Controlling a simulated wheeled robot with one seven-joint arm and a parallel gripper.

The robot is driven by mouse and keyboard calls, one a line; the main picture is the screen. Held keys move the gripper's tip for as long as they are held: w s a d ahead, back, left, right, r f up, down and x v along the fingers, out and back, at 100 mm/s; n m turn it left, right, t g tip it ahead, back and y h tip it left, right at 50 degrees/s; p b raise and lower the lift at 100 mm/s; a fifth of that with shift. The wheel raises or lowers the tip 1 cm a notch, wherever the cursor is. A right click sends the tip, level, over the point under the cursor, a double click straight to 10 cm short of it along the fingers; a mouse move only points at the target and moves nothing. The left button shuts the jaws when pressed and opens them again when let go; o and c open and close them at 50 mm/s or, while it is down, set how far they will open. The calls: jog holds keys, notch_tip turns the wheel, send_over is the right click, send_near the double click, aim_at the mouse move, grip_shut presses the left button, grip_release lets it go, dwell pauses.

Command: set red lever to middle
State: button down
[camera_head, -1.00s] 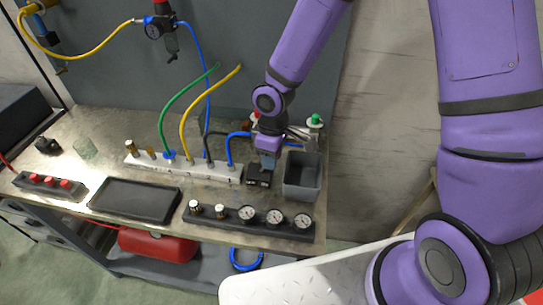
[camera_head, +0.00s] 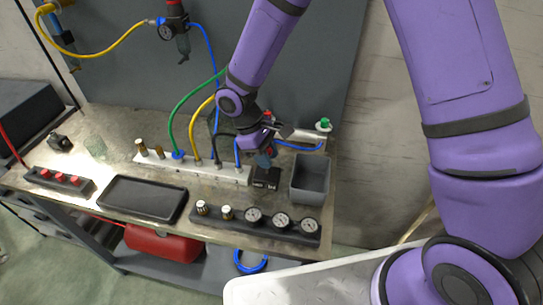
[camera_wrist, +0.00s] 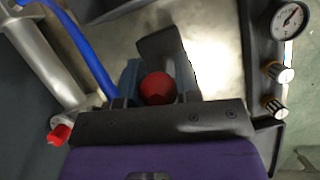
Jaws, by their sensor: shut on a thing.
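The red lever's round knob (camera_wrist: 157,88) sits between my gripper's two fingers in the wrist view. My gripper (camera_wrist: 158,82) is shut on it. In the head view my gripper (camera_head: 265,158) stands over the lever's black base block (camera_head: 267,180), just left of the grey bin. The fingers and wrist hide most of the lever there, so its angle cannot be told.
A grey open bin (camera_head: 310,178) stands close on the right. A white manifold (camera_head: 195,168) with hoses is on the left. A gauge panel (camera_head: 255,221) lies in front. A silver cylinder (camera_wrist: 40,55) and blue hose (camera_wrist: 88,50) are near my gripper.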

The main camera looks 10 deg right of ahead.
dwell(0.3)
jog(key=c, duration=0.9)
grip_release()
jog(key=shift+o, duration=0.2)
jog(key=v, duration=1.1)
jog(key=shift+w+f, duration=0.1)
